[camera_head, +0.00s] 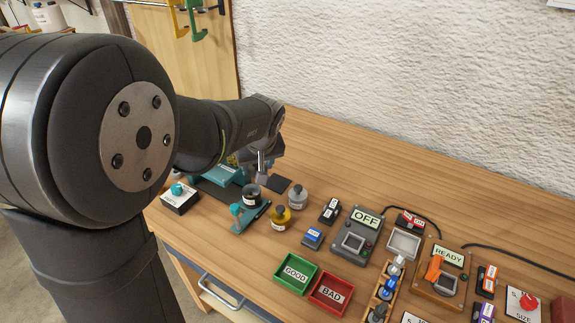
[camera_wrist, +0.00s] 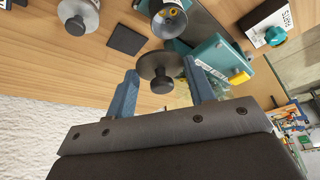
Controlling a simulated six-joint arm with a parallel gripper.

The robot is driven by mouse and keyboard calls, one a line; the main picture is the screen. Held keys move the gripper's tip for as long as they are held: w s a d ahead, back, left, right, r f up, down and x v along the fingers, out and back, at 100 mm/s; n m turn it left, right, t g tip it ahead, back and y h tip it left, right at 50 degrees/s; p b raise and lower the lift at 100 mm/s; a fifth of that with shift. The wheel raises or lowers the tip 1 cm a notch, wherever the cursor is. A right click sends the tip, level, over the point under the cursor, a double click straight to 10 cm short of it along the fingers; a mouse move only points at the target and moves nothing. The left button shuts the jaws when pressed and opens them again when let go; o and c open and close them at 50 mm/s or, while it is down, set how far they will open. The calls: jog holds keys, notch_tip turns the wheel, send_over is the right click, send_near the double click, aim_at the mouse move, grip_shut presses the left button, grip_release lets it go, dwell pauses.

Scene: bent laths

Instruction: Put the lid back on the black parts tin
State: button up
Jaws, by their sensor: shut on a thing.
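My gripper (camera_wrist: 160,68) is shut on the lid (camera_wrist: 158,66), a dark round disc with a black knob, with one blue finger at each side of it. The lid is held above the bench, clear of the tin in the wrist view. The black parts tin (camera_head: 251,195) stands on the bench in the head view. In the wrist view the tin (camera_wrist: 169,20) is open at the top edge, with yellow-ringed parts inside. In the head view my arm largely hides my gripper (camera_head: 262,172).
A dark square pad (camera_head: 278,183) lies beside my gripper. A teal device (camera_head: 224,174) and a teal stand (camera_head: 256,215) are close to the tin. A yellow jar (camera_head: 279,218) and a grey jar (camera_head: 297,197) stand to its right. The bench behind is clear.

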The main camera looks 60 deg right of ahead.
jog(key=shift+w+a+n, duration=0.4)
jog(key=shift+w+a, duration=0.35)
jog(key=shift+f, duration=3.05)
jog(key=shift+f, duration=0.2)
jog(key=o, duration=1.5)
jog(key=shift+r, duration=3.55)
